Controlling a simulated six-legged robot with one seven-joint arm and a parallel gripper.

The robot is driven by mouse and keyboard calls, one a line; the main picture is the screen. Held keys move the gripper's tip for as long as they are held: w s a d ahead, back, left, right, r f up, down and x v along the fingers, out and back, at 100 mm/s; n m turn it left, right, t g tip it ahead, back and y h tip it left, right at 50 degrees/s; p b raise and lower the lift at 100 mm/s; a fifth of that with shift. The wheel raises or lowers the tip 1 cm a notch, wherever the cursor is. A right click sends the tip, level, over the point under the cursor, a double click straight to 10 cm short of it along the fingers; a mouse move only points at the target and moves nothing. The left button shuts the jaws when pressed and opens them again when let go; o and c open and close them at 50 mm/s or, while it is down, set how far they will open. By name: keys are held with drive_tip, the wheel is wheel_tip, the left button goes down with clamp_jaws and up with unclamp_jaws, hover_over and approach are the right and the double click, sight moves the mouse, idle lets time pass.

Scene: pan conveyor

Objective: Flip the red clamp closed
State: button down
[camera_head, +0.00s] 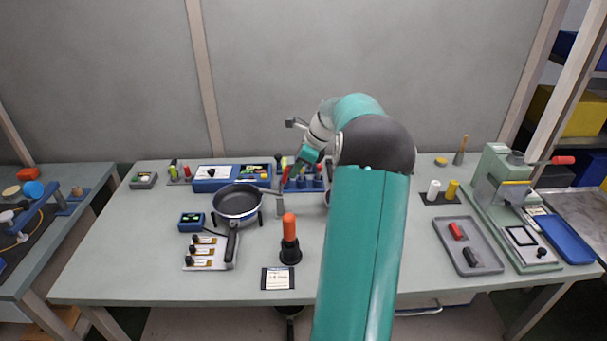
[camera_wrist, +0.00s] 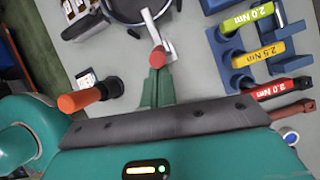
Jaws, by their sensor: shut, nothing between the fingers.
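The red clamp (camera_wrist: 158,62) shows in the wrist view as a red handle end on a metal lever, just beyond my fingertips. Its metal arm reaches up to the pan's edge. In the head view its red handle (camera_head: 283,173) stands steeply upright beside the pan. The pan (camera_head: 238,203) is dark and sits on a stand left of the clamp; its rim shows at the top of the wrist view. My gripper (camera_wrist: 157,84) is shut, with its green fingertips together close to the red handle. I cannot tell whether they touch it. In the head view my fingertips are hard to make out.
An orange-handled tool (camera_head: 289,228) stands upright in a black base in front of the clamp. Torque tools in a blue rack (camera_wrist: 250,50) are close on the right of the wrist view. A small control panel (camera_head: 205,252) lies front-left.

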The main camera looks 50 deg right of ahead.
sight(286, 169)
drive_tip(key=shift+w+a+r+g+h, duration=0.4)
drive_tip(key=shift+w+a+g+h, duration=0.25)
drive_tip(key=shift+w+g, duration=0.15)
drive_tip(key=shift+w+a+r, duration=0.15)
drive_tip(key=shift+w+a, duration=0.15)
drive_tip(key=shift+w+a, duration=0.15)
drive_tip(key=shift+s+d, duration=0.3)
drive_tip(key=shift+s, duration=0.15)
drive_tip(key=s+d+v, duration=0.1)
drive_tip(key=s+v, duration=0.1)
drive_tip(key=v, duration=0.9)
drive_tip(key=shift+f, duration=0.4)
drive_tip(key=shift+s+d, duration=0.1)
drive_tip(key=shift+s, duration=0.05)
